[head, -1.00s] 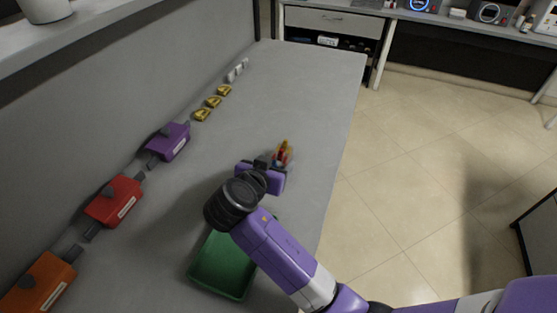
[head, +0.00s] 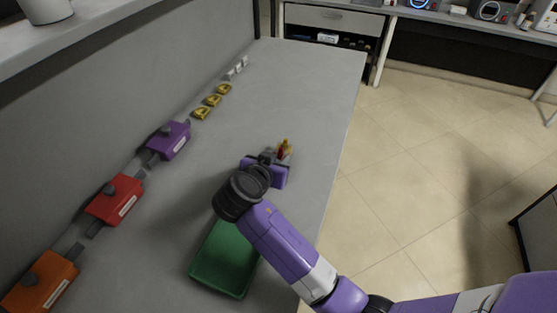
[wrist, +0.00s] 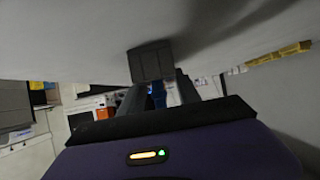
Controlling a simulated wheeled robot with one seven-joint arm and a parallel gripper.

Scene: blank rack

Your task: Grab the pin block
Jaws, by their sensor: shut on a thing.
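My gripper (head: 267,157) is low over the grey bench, right of its middle in the head view. In the wrist view its two dark fingers are shut on a dark grey block (wrist: 150,62), which I take to be the pin block. The block sits at the fingertips, close to the bench surface; I cannot tell whether it touches it. In the head view it is hard to separate from the dark fingers. My purple gripper body hides part of that area.
A green tray (head: 225,262) lies nearer. Purple (head: 168,141), red (head: 115,199) and orange (head: 40,282) boxes line the wall, with yellow pieces (head: 212,100) farther along.

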